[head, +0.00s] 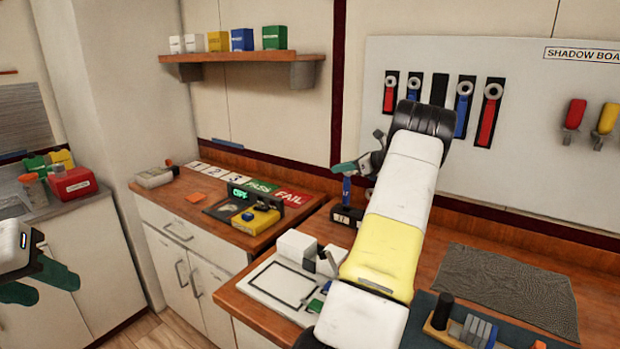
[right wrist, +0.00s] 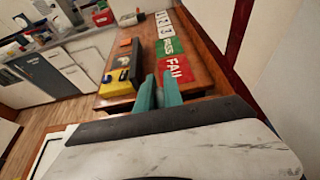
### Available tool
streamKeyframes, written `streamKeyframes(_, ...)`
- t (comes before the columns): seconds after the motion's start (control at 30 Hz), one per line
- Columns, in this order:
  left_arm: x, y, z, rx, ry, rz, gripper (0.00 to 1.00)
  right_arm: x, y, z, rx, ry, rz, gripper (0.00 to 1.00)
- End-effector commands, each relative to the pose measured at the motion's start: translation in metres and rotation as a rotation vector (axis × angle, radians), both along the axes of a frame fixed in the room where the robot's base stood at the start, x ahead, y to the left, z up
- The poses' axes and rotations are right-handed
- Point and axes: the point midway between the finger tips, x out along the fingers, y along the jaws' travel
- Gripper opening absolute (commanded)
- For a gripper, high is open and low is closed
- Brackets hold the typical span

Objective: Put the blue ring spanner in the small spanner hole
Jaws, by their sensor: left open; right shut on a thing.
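A blue-handled tool (head: 347,190), which looks like the blue ring spanner, hangs down at the teal fingertips of my right gripper (head: 347,169). The gripper is shut on it; its ring end is not clear. In the right wrist view my right gripper (right wrist: 158,92) shows its two teal fingers close together, and the tool cannot be made out. The shadow board (head: 530,120) holds red and blue ring spanners, with one bare black slot (head: 439,90) among them. I cannot tell whether this slot is the small spanner hole. My left gripper (head: 45,285) is open and empty at the lower left.
A black labelled box (head: 345,216) stands on the bench below my right gripper. My right arm crosses in front of the bench and board. A shelf (head: 240,57) holds several small boxes.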

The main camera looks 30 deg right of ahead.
Motion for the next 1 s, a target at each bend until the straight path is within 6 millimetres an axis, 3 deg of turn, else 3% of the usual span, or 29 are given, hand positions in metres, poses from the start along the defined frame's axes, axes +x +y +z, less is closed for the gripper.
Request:
streamKeyframes(0.23,0.000,0.000,0.000,0.000,0.000,0.000,0.41,0.004,0.001,-0.033,0.004,0.003,0.001,0.00)
streamKeyframes(0.47,0.000,0.000,0.000,0.000,0.000,0.000,0.41,0.003,0.001,-0.042,0.001,0.010,0.001,0.00)
streamKeyframes(0.5,0.000,0.000,0.000,0.000,0.000,0.000,0.41,0.003,0.000,-0.042,0.002,0.011,0.001,0.19)
streamKeyframes(0.6,0.000,0.000,0.000,0.000,0.000,0.000,0.41,0.003,0.001,-0.042,0.002,0.010,0.001,0.33)
streamKeyframes(1.0,0.000,0.000,0.000,0.000,0.000,0.000,0.41,-0.003,-0.004,-0.034,0.000,0.002,0.000,0.33)
